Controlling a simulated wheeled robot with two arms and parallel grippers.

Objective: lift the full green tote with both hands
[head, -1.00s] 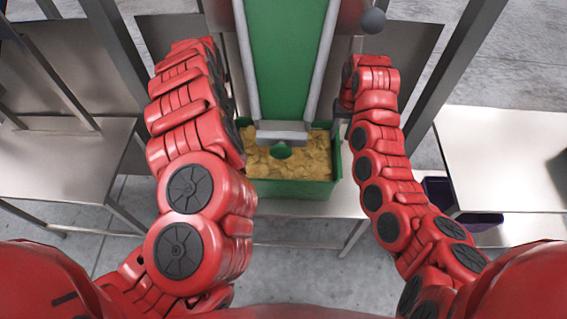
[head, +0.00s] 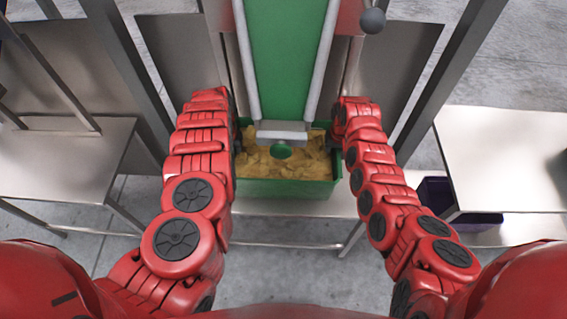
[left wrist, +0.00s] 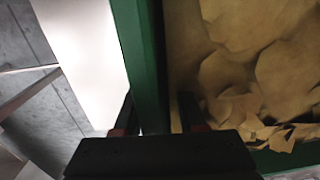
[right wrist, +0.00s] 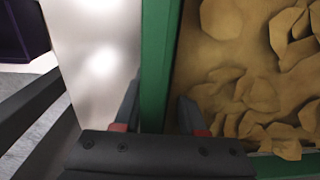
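The green tote (head: 290,188) stands on a steel table under the green chute and is full of yellow-brown chip-like pieces (head: 308,163). My left gripper (left wrist: 157,112) is open at the tote's left wall. Its fingers stand on either side of that green wall (left wrist: 140,60), one outside and one inside over the contents. My right gripper (right wrist: 160,112) is open at the right wall (right wrist: 158,60), with its fingers likewise on either side of it. Gaps show between fingers and wall in both wrist views. In the head view my arms mostly hide both grippers.
The green chute (head: 285,60) with grey side rails comes down over the tote's middle, between my arms. Steel side tables stand left (head: 60,165) and right (head: 505,150). A dark purple bin (head: 435,195) is low at the right. Steel posts (head: 440,85) flank the chute.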

